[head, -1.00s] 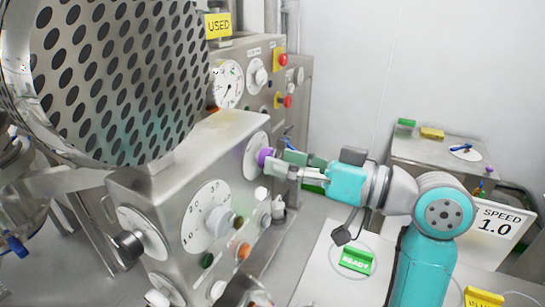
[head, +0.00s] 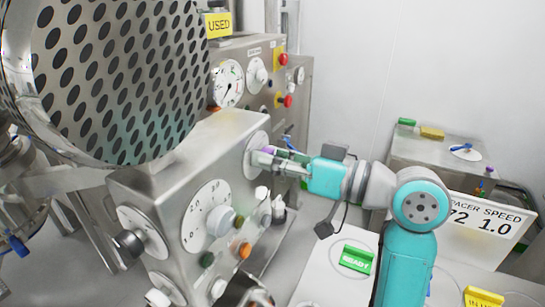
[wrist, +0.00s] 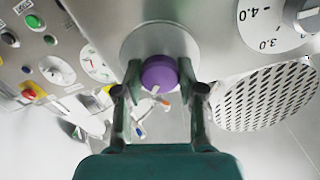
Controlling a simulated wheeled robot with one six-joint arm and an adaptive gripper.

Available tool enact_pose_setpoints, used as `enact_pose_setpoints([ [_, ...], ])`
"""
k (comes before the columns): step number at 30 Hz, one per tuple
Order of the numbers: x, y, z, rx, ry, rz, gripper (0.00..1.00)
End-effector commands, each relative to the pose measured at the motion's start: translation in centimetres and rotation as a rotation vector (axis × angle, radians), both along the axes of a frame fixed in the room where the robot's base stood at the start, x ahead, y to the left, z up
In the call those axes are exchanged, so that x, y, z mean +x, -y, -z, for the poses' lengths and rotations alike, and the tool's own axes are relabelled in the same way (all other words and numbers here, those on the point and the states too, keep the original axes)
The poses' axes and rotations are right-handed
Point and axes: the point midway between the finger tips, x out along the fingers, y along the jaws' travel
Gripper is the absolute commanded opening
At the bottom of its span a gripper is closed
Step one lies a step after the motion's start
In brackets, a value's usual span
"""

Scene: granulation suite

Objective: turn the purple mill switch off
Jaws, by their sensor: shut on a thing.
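The purple mill switch (wrist: 158,75) is a round knob on a pale disc (wrist: 150,40) on the steel mill housing. A short white mark shows low on the knob's face in the wrist view. My gripper (wrist: 160,84) has one finger on each side of the knob and is shut on it. In the head view my gripper (head: 266,159) reaches the same disc (head: 250,150) from the right, and its fingers hide most of the purple knob.
A numbered dial (head: 207,215) and several coloured buttons lie below and left on the housing. A large perforated disc (head: 120,75) stands at upper left. A panel with red buttons (head: 283,60) is behind. A table with a green READY sign (head: 357,258) is at lower right.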

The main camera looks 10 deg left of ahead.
Motion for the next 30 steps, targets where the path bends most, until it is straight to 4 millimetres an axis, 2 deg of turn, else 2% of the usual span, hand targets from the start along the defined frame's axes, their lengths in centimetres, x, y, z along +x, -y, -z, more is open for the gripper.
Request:
enact_pose_setpoints([
  [11,-0.02,-0.02,0.01,-0.046,0.128,0.000,0.04],
  [30,-0.12,-0.05,0.05,-0.248,0.679,0.000,0.04],
])
